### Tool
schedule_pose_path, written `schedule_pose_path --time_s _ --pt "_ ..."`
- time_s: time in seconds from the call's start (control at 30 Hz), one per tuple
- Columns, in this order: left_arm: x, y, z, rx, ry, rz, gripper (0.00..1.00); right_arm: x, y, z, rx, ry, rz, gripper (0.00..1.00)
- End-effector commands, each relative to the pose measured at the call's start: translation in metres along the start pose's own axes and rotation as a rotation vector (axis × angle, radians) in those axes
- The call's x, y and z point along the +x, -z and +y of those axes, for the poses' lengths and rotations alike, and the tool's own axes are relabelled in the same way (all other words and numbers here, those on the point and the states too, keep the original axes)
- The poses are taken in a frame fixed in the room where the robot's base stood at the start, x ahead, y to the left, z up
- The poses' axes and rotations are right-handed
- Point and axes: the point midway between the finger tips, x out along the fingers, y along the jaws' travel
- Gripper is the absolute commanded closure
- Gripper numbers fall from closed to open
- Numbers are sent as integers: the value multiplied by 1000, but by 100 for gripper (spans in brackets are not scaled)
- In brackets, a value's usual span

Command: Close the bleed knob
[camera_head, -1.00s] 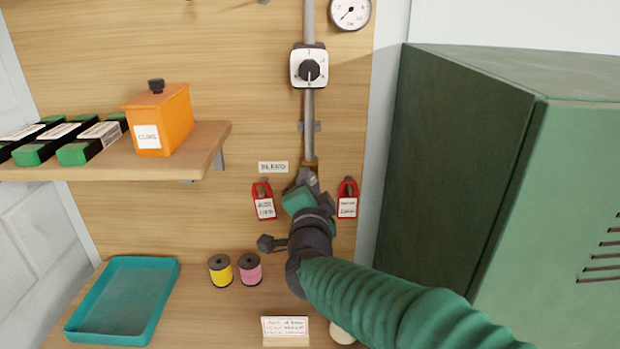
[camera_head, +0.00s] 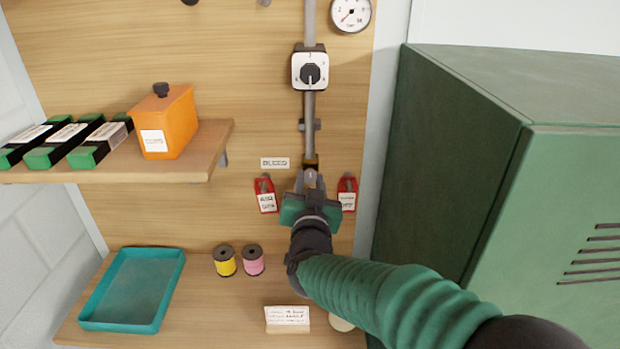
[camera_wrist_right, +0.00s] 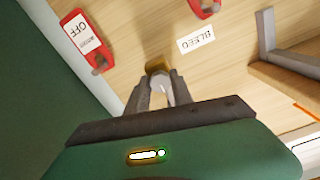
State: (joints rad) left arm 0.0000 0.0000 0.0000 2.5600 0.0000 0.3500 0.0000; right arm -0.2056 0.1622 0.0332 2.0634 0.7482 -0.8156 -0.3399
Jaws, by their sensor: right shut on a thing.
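The bleed knob (camera_wrist_right: 168,94) shows as a pale grey piece below a brass fitting (camera_wrist_right: 157,66) in the right wrist view. The fitting also shows in the head view (camera_head: 310,160), at the lower end of the grey vertical pipe (camera_head: 309,115), beside the BLEED label (camera_head: 275,162). My right gripper (camera_head: 310,181) is shut on the knob, one finger on each side, and the fingers hide much of it. The same gripper fills the lower middle of the wrist view (camera_wrist_right: 160,88). My left gripper is out of view.
Red tags hang left (camera_head: 265,195) and right (camera_head: 347,193) of the gripper. A green cabinet (camera_head: 450,170) stands close on the right. A selector switch (camera_head: 310,72) and a gauge (camera_head: 350,14) are above. Spools (camera_head: 225,262) and a teal tray (camera_head: 133,290) stand on the bench.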

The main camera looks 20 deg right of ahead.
Motion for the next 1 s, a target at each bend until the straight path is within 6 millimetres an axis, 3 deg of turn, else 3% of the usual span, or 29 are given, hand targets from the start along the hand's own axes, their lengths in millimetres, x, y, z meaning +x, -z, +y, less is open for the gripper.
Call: schedule_pose_path --time_s 0.03,0.63,0.67,0.7,0.8,1.0 --pt "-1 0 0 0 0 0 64 -1 -8 0 -18 0 -20 100" --pt "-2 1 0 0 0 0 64 -1 -9 1 -58 0 -18 100" --pt "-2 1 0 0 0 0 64 -1 -9 1 -58 0 -18 70" --pt "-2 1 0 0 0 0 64 -1 -8 1 -57 0 -17 65" --pt "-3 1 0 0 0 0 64 -1 -6 1 -56 0 -13 51" --pt "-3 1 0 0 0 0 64 -1 -3 1 -55 0 -7 51"
